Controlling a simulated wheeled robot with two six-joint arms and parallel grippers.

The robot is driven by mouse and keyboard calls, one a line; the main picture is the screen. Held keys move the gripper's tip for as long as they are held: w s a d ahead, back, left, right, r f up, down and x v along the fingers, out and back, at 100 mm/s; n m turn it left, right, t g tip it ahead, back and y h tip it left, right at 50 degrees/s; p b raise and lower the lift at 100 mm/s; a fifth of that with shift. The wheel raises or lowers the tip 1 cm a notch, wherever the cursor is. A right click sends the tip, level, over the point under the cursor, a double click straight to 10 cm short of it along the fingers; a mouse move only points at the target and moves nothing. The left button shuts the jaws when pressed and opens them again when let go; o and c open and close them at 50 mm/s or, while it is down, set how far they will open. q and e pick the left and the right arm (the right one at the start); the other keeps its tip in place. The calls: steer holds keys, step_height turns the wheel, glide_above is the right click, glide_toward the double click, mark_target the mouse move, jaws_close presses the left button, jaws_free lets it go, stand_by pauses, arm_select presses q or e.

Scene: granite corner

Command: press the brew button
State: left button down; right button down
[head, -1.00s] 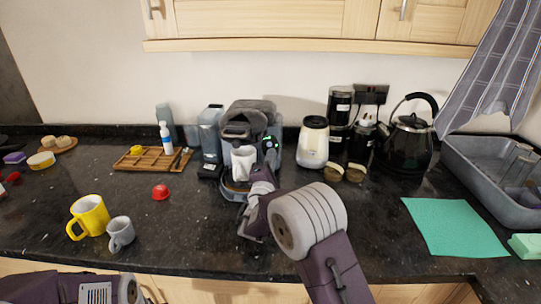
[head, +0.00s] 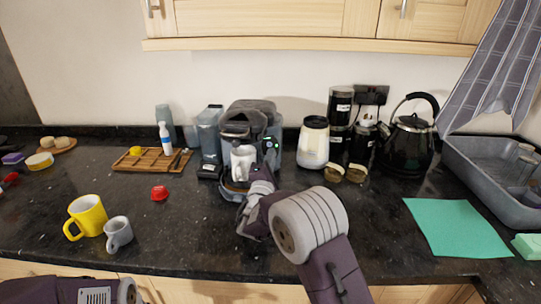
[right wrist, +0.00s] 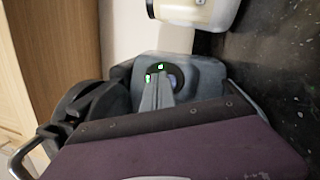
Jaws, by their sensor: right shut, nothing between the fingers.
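The coffee machine (head: 270,115) stands against the wall at mid-counter, with a white mug (head: 243,160) under its spout. Its round dark control panel (head: 271,144) faces front. In the right wrist view, the panel shows a green light (right wrist: 160,67) and the blue-tinted brew button (right wrist: 175,82). My right gripper (head: 264,170) is in front of the machine, just right of the mug. In the right wrist view its shut, empty fingers (right wrist: 156,80) reach over the panel beside the button, partly covering it. I cannot tell whether they touch. My left gripper is out of view.
The front counter between the grey mug and my right arm is clear.

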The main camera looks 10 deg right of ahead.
steer(key=shift+w+f, duration=0.1)
steer(key=shift+w, duration=0.05)
stand_by(0.5)
steer(key=shift+s+r+b, duration=0.25)
steer(key=shift+s+b, duration=0.25)
steer(key=shift+s+r, duration=0.15)
steer(key=shift+s, duration=0.05)
steer(key=s, duration=0.1)
steer(key=s+r, duration=0.1)
steer(key=s, duration=0.1)
steer(key=s+r+b, duration=0.1)
steer(key=shift+s+r, duration=0.2)
steer(key=shift+r, duration=0.05)
